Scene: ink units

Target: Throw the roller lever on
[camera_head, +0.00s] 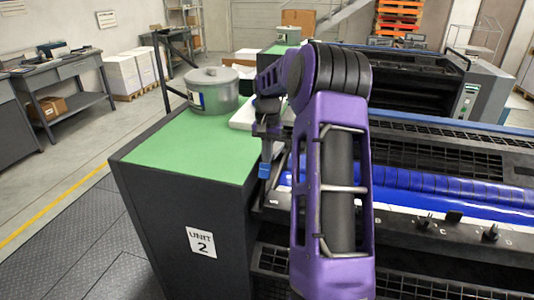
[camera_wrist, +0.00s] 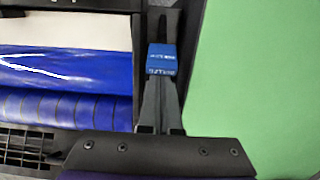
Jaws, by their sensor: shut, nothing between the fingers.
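A blue sleeve or tag with white lettering (camera_wrist: 161,58) shows in the wrist view on a dark upright bar, between the blue roller and the green top; I take it as part of the roller lever. My gripper (camera_wrist: 161,82) is shut and empty, its grey fingers reaching up to the blue part's lower edge. I cannot tell whether they touch it. In the head view, the blue part (camera_head: 265,169) shows just below my gripper (camera_head: 266,153), left of my purple arm. The lever's base and exact tilt are hidden. The shiny blue roller (camera_head: 440,190) lies to the right.
The green-topped cabinet (camera_head: 165,153) with the "UNIT 2" label (camera_head: 201,242) stands at the left. A grey lidded pot (camera_head: 213,92) sits on its back part. Black grilles (camera_head: 490,155) and small knobs (camera_head: 425,223) line the machine. Open floor lies left of the cabinet.

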